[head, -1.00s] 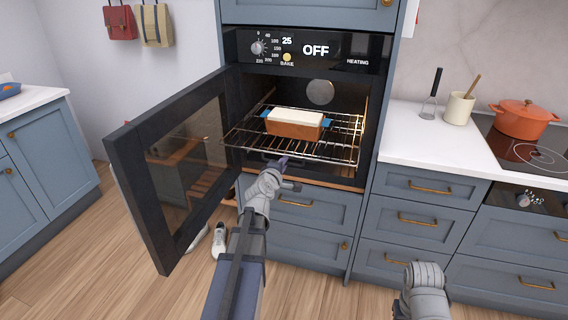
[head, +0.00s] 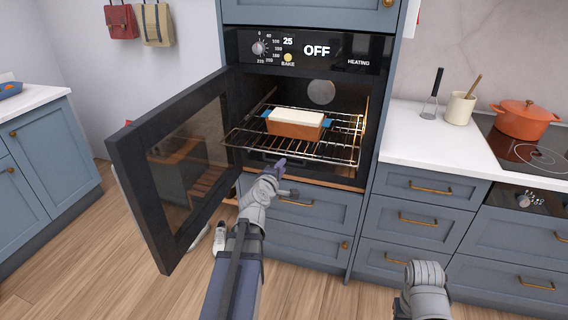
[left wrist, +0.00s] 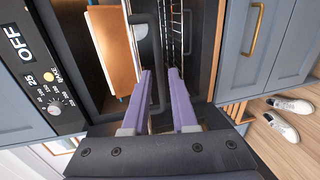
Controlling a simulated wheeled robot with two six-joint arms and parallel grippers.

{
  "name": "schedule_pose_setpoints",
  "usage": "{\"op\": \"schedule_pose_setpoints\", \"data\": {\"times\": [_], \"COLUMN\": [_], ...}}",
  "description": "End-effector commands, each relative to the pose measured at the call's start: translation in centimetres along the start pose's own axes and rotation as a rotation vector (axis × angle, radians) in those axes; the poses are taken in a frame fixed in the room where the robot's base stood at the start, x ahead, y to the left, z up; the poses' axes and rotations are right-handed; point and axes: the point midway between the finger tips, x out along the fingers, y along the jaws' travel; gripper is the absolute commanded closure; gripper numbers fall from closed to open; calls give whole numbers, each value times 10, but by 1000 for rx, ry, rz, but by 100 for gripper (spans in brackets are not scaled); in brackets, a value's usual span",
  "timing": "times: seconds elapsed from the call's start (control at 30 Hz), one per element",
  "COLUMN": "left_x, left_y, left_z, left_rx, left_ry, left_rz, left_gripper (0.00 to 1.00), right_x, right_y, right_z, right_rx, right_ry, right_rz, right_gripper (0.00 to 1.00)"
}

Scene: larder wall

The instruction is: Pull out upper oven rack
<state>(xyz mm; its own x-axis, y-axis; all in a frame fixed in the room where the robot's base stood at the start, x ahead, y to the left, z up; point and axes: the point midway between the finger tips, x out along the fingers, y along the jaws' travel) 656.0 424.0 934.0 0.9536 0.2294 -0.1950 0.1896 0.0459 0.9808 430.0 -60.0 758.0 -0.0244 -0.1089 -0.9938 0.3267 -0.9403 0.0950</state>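The upper oven rack (head: 335,152) is a wire shelf in the open oven, its front edge out past the opening. A brown loaf dish (head: 296,131) with a pale top and blue ends stands on it. My left gripper (head: 281,163) is just below and in front of the rack's front edge. In the left wrist view its two purple fingers (left wrist: 160,72) are apart, with a dark curved bar (left wrist: 157,35) close to them; I cannot tell whether they touch it. The rack wires show beyond. A grey part of my right arm is at the lower right; its fingers are not visible.
The oven door (head: 180,165) stands wide open to the left of my left arm. Drawers (head: 312,208) lie below the oven. White shoes (left wrist: 285,115) are on the floor. A counter with a red pot (head: 524,120) is at the right.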

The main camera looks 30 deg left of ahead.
Motion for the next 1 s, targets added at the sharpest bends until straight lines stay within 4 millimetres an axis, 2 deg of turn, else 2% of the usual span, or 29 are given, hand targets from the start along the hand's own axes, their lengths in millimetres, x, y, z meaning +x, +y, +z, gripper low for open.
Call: {"op": "schedule_pose_setpoints", "data": {"times": [0.03,0.1,0.23,0.8,0.87,0.97,1.0], "left_x": [-14,-25,-37,-37,-36,-36,-38], "left_y": [1,1,0,0,0,-4,-8], "left_z": [1,1,1,3,14,54,78], "left_rx": [-1,0,-1,6,31,132,194], "left_ry": [1,1,0,-7,-31,-129,-189], "left_rz": [0,-1,0,-4,-18,-74,-109], "left_gripper": [74,74,74,74,74,74,74], "right_x": [-4,-6,-8,-8,-11,-21,-26], "right_y": [0,0,1,1,1,2,2], "right_z": [0,0,0,0,1,1,2], "right_rx": [0,0,0,0,0,0,0], "right_ry": [0,0,0,0,0,0,0], "right_rz": [0,0,0,0,0,0,0], "right_gripper": [50,50,50,50,50,50,50]}}
